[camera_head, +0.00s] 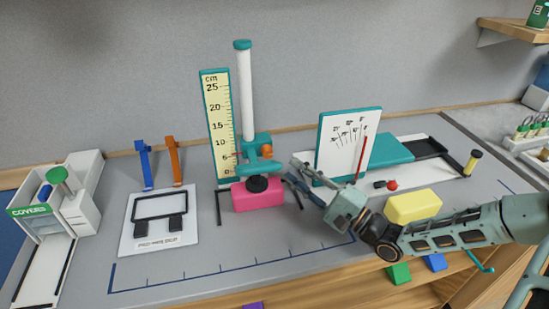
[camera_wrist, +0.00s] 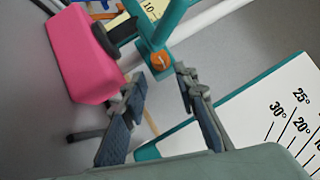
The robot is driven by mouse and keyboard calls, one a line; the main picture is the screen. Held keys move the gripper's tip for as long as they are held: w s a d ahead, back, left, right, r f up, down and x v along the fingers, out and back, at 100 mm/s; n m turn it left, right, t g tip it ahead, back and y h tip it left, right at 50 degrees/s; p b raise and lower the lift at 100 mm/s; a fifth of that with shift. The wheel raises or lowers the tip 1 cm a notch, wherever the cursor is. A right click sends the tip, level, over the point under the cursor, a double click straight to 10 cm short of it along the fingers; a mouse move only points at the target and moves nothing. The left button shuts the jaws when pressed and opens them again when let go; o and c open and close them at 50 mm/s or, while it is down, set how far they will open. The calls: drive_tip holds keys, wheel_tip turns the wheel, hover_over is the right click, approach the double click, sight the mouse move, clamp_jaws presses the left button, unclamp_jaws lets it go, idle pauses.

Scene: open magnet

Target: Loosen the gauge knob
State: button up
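The height gauge has a white post (camera_head: 245,95) with a teal carriage (camera_head: 257,150). An orange knob (camera_head: 267,150) sits on the right side of the carriage. In the wrist view the orange knob (camera_wrist: 161,61) shows ahead of the fingertips, on a teal part next to the post. A pink block (camera_head: 258,196) lies below the carriage; it also shows in the wrist view (camera_wrist: 82,55). My gripper (camera_head: 297,188) is to the right of the pink block, lower than the knob. Its fingers (camera_wrist: 162,84) are spread with nothing between them.
A ruler board (camera_head: 214,125) stands left of the post. An angle-scale board (camera_head: 348,145) with a red pointer stands close behind my gripper. A yellow block (camera_head: 413,206) lies beside my arm. A white framed plate (camera_head: 160,220) lies to the left. The front middle of the table is clear.

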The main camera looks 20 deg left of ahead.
sight(271, 155)
drive_tip(key=x, duration=0.7)
drive_tip(key=shift+p, duration=0.4)
clamp_jaws()
